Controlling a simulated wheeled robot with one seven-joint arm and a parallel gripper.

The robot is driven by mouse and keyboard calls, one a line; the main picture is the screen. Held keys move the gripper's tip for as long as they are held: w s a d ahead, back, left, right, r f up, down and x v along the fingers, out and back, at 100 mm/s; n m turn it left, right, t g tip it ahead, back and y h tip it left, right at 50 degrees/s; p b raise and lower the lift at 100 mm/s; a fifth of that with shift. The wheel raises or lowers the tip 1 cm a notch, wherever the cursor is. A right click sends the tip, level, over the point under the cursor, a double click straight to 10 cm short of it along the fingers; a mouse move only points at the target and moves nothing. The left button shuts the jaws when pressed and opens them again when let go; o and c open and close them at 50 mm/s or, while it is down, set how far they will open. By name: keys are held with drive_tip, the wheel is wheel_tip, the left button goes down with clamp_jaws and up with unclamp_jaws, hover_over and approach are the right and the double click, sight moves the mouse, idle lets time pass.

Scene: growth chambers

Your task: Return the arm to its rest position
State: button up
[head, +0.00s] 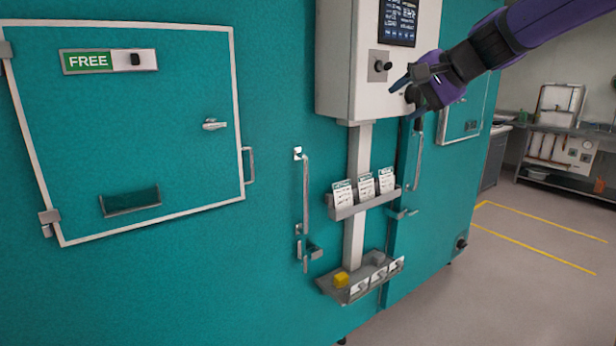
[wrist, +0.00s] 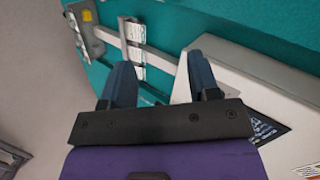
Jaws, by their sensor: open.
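My purple arm (head: 550,22) reaches in from the upper right in the head view. My gripper (head: 402,95) is open and empty, in front of the lower right part of the white control box (head: 352,62). I cannot tell whether it touches the box. In the wrist view my gripper (wrist: 160,75) shows two dark blue fingers apart with nothing between them. Behind them are the teal wall (wrist: 165,15) and the white box (wrist: 250,100).
A teal chamber door (head: 165,95) with a FREE sign (head: 88,61) is at left. Below the box are a card rack (head: 362,204) and a tray (head: 335,291) with a yellow block (head: 341,278). Door handles (head: 305,195) stick out. Open floor (head: 520,270) lies at right.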

drive_tip(key=s+d+f+n+g+h, duration=0.1)
drive_tip(key=s+d+f+n+h, duration=0.1)
drive_tip(key=s, duration=0.8)
drive_tip(key=s+d+f+n+h, duration=0.2)
drive_tip(key=s+d+f, duration=0.3)
drive_tip(key=s, duration=0.6)
drive_tip(key=s+d+f+n+g+h, duration=0.1)
drive_tip(key=s+d+f+n+h, duration=0.2)
drive_tip(key=s+f, duration=0.3)
drive_tip(key=s+d, duration=0.1)
drive_tip(key=s, duration=0.3)
drive_tip(key=shift+s+g, duration=0.15)
drive_tip(key=shift+g, duration=0.15)
